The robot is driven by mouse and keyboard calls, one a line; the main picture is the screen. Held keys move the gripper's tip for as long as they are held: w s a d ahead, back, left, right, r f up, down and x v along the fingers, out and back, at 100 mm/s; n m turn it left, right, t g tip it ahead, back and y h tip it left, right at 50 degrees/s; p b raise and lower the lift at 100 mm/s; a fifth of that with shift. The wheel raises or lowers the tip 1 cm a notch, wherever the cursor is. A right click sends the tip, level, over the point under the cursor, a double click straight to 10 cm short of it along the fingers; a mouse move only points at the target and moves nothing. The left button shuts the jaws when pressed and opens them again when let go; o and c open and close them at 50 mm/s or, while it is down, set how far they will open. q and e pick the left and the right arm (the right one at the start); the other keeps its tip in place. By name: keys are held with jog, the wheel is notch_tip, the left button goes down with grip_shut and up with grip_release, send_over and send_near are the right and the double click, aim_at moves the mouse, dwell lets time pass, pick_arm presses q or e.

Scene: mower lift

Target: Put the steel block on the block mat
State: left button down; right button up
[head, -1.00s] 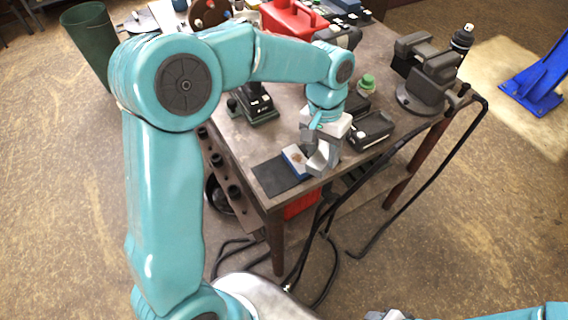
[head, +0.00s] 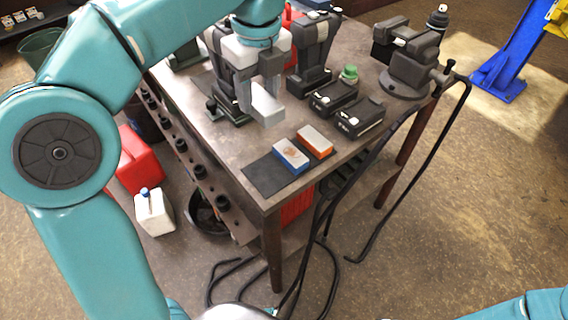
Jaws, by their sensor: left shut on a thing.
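The block mat (head: 262,177) is a dark flat sheet at the near corner of the workbench. A blue-and-white block (head: 290,157) lies on it, and an orange-and-white block (head: 315,142) lies close beside that one, towards the right. My left gripper (head: 262,104) is above the bench, behind and left of the mat. It is shut on a pale grey piece, which looks like the steel block (head: 267,107); the fingers partly hide it. The piece is apart from the mat. My right gripper is out of view.
Black battery-like units (head: 358,117) stand right of the mat, with a green-capped item (head: 349,73) behind them. A vise (head: 410,60) is bolted at the right edge. Dark tool stands (head: 312,55) rise behind my gripper. The mat's left part is bare.

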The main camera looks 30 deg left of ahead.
pick_arm(q)
jog(key=f+b, duration=0.1)
jog(key=f, duration=0.6)
jog(key=f+b, duration=0.2)
jog(key=f, duration=0.5)
jog(key=shift+s+a+f, duration=0.1)
jog(key=shift+s+f, duration=0.05)
jog(key=shift+s, duration=0.05)
jog(key=shift+f, duration=2.55)
jog(key=shift+b, duration=0.35)
jog(key=c, duration=0.5)
grip_release()
jog(key=shift+f, duration=0.15)
jog(key=shift+r, duration=0.3)
jog(key=r, duration=0.4)
jog(key=r+p, duration=0.1)
jog(key=r, duration=0.3)
jog(key=d+r+p, duration=0.1)
jog(key=r, duration=0.2)
jog(key=shift+s+r, duration=0.15)
jog(key=shift+r, duration=0.25)
jog(key=shift+s+f, duration=0.1)
